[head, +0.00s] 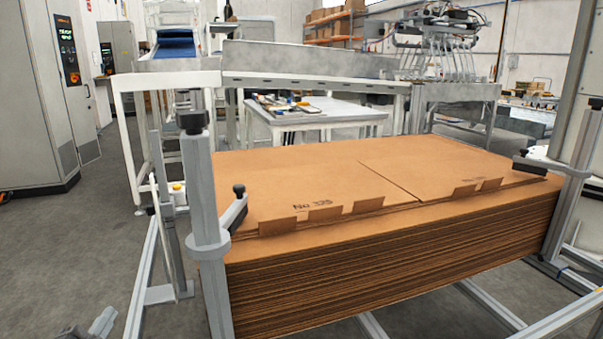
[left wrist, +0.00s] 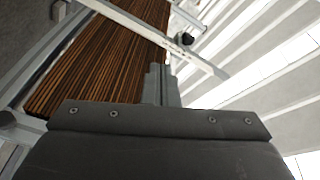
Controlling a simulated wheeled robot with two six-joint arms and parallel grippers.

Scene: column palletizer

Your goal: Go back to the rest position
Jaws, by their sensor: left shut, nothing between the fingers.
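My left gripper (head: 103,322) shows only at the bottom left edge of the head view, low and to the left of the cardboard stack. In the left wrist view my left gripper (left wrist: 160,84) has its fingers together with nothing between them. The stack of flat brown cardboard blanks (head: 380,255) stands between metal posts, and its layered side (left wrist: 110,55) shows in the left wrist view, apart from the fingertips as far as I can tell. My right gripper is in neither view.
A grey metal post (head: 205,220) with a clamp stands at the stack's left corner, another post (head: 575,185) at its right. Aluminium rails (head: 145,275) run low beside the stack. A white table (head: 315,115) and a conveyor frame (head: 165,80) stand behind. Open floor (head: 70,240) lies to the left.

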